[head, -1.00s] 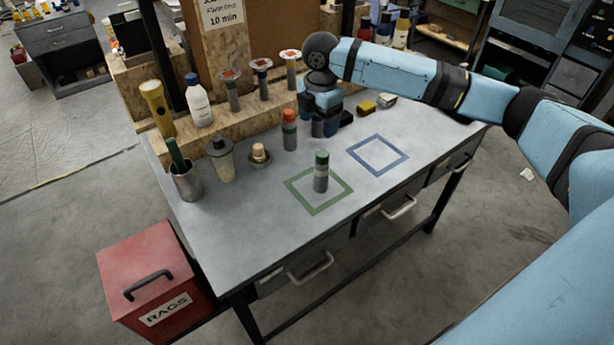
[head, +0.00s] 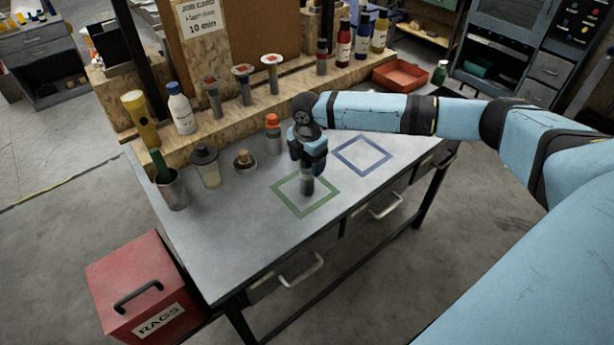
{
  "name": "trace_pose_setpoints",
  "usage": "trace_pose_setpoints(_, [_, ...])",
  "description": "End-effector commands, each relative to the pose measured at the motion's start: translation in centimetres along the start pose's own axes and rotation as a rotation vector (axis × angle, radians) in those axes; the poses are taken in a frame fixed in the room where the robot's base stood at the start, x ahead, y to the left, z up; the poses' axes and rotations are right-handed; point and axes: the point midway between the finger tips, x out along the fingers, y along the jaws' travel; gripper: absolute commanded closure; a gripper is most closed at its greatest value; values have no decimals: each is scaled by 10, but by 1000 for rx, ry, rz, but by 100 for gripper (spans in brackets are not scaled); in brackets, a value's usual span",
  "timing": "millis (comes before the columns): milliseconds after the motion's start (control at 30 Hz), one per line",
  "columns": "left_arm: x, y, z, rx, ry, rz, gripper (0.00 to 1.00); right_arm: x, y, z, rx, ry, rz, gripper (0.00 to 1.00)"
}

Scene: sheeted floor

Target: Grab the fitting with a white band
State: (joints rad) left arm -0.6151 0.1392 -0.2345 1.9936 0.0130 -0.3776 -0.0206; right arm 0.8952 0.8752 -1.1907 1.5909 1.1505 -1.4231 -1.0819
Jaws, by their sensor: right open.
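A short grey cylindrical fitting (head: 307,186) stands upright inside the green square outline on the table. My right gripper (head: 308,172) is over it, pointing down, with open jaws around or just in front of its upper part, which is hidden. I cannot tell whether they touch. Its white band cannot be made out now. An orange-topped fitting (head: 273,134) stands upright behind and to the left. Three flared fittings stand on the wooden ledge: left (head: 213,100), middle (head: 245,86) and right (head: 271,76). My left gripper is not in view.
The table (head: 240,240) is clear in front and inside the blue square (head: 362,155). A metal cup (head: 173,190), a capped container (head: 206,166) and a small brass-coloured piece (head: 244,160) stand left. A red rags box (head: 150,295) is on the floor.

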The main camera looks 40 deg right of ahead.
Motion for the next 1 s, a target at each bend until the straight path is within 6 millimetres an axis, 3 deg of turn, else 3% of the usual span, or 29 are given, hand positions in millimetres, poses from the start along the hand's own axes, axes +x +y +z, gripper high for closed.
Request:
trace_pose_setpoints(100, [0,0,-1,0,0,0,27,10,0,0,0,1,1,27])
trace_pose_setpoints(333, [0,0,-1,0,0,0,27,11,0,0,0,0,2,27])
trace_pose_setpoints(667, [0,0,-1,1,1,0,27,11,0,0,0,0,1,100])
trace_pose_setpoints(1000, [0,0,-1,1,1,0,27,7,1,0,0,0,3,100])
